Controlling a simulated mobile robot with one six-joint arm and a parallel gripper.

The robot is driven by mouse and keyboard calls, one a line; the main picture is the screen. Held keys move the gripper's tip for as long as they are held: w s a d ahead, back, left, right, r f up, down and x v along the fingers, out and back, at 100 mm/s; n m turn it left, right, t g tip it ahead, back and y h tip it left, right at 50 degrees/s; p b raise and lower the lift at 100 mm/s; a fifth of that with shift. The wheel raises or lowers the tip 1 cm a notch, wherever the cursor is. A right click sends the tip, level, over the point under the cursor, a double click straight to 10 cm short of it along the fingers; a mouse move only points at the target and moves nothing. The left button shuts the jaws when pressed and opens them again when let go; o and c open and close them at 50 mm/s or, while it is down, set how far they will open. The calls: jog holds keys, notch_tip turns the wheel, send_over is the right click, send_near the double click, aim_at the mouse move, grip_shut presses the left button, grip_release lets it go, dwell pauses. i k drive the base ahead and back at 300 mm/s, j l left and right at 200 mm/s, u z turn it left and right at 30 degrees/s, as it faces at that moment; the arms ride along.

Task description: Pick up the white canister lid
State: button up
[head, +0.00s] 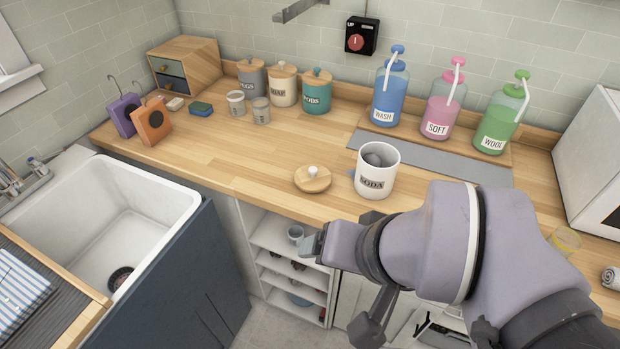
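The white canister (377,182) labelled SODA stands open on the wooden counter, with something grey inside it. A round wooden lid (313,185) with a white knob lies flat on the counter to its left, knob up, apart from the canister. My gripper (311,245) is in front of the counter edge, below the lid in the picture and not touching it. The arm hides most of the gripper, so I cannot see whether its fingers are open or shut.
Pump bottles (441,104) stand behind the canister by a grey mat (430,157). A white sink (118,215) is at left. The counter left of the lid is clear.

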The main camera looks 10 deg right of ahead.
aim_at(311, 177)
jog(key=i+j+u, duration=0.25)
jog(key=i, duration=0.2)
jog(key=i+j+u, duration=0.2)
jog(key=i, duration=0.3)
jog(key=k+l, duration=0.05)
jog(key=l, duration=0.05)
